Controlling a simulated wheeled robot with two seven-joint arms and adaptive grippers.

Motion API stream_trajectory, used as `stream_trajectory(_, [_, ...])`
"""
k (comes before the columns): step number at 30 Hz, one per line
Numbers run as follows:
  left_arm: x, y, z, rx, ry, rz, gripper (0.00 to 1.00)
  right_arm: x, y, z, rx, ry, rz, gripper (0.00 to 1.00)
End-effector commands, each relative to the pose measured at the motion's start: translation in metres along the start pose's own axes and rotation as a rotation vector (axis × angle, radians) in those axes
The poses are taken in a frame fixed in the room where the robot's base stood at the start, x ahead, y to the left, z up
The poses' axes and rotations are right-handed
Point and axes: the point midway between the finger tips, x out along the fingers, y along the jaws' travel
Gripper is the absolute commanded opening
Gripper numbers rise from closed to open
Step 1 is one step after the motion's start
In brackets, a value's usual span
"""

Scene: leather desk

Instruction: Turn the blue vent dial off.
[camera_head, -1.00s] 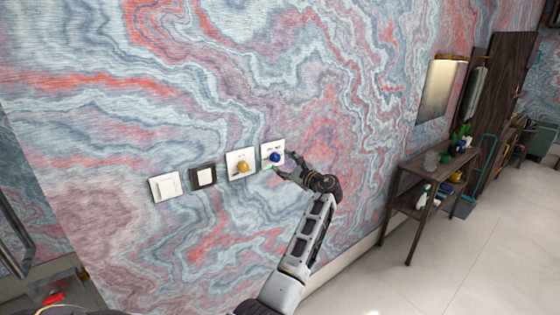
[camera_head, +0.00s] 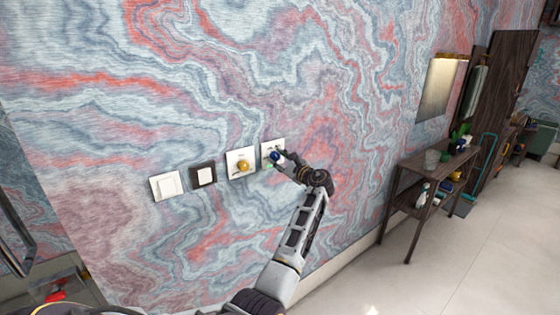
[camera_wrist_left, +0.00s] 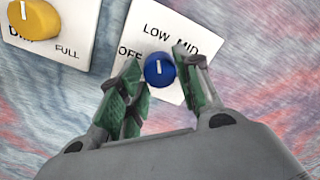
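The blue dial (camera_head: 275,156) is on the rightmost white wall plate (camera_head: 267,148). In the left wrist view the blue dial (camera_wrist_left: 160,69) carries a white mark pointing up, toward the word LOW. OFF is printed to its upper left and MID to its upper right. My left gripper (camera_head: 283,160) is at the dial. In the wrist view the green-padded fingers of the left gripper (camera_wrist_left: 158,80) stand apart on either side of the dial. The right finger looks very near or touching it; a small gap shows on the left. My right gripper is not in view.
A yellow dial (camera_head: 243,166) on a white plate sits just left of the blue one. Further left are a dark-framed switch (camera_head: 203,176) and a white switch (camera_head: 166,186). A wooden shelf table (camera_head: 430,180) with items stands at the right.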

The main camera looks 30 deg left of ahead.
Motion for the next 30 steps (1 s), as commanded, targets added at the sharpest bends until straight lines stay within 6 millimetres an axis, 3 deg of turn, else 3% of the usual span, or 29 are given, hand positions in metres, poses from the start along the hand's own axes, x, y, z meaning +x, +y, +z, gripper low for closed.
stream_trajectory(2, [0.0, 0.0, 0.0, 0.0, 0.0, 0.001, 0.1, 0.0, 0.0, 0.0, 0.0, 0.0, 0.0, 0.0])
stream_trajectory(20, [0.0, 0.001, -0.001, -0.138, -0.001, 0.0, 0.1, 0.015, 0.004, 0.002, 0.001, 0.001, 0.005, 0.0])
stream_trajectory(30, [0.0, 0.002, -0.002, -0.376, -0.001, 0.0, 0.1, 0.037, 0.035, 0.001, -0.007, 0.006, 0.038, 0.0])
